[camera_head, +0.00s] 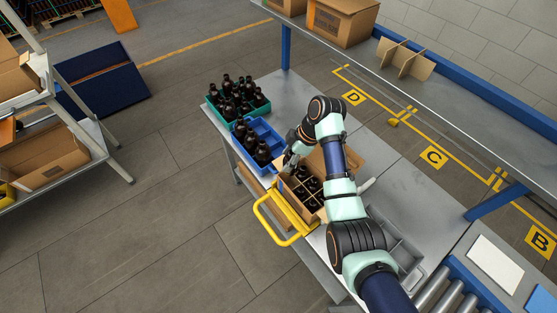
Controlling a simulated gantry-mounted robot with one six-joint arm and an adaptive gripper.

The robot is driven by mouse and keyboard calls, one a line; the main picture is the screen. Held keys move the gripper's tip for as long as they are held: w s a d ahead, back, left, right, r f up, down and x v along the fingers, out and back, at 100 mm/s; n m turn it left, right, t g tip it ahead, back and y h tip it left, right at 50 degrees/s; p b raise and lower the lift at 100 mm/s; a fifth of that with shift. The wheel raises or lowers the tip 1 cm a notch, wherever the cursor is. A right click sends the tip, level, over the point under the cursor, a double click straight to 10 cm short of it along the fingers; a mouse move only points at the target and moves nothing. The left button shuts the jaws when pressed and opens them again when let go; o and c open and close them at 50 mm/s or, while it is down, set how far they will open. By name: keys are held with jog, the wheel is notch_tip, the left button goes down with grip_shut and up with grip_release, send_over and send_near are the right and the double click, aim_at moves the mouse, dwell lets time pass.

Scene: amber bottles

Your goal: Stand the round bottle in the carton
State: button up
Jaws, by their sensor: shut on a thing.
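The open carton (312,213) stands on the grey bench, with cardboard dividers and several dark bottles (302,188) upright in its cells. My gripper (287,163) is at the far left edge of the carton, between it and the blue crate (279,139). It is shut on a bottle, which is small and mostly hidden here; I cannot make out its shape. My arm covers the right side of the carton. Dark bottles (262,152) also stand in the blue crate, and more stand in the teal crate (221,109) behind it.
A yellow tubular handle (265,222) sticks out at the carton's near left. A grey compartment tray (404,250) lies to the right of my arm. A raised shelf holds a closed carton (341,22) and loose dividers (405,60).

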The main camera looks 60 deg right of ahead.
jog(key=shift+f+b, duration=1.85)
jog(key=shift+b, duration=0.05)
jog(key=shift+f+b, duration=1.4)
jog(key=shift+f, duration=1.35)
jog(key=shift+f, duration=0.15)
jog(key=o, duration=1.3)
jog(key=shift+a, duration=0.1)
jog(key=shift+r, duration=0.2)
jog(key=v, duration=0.7)
jog(key=shift+r, duration=0.2)
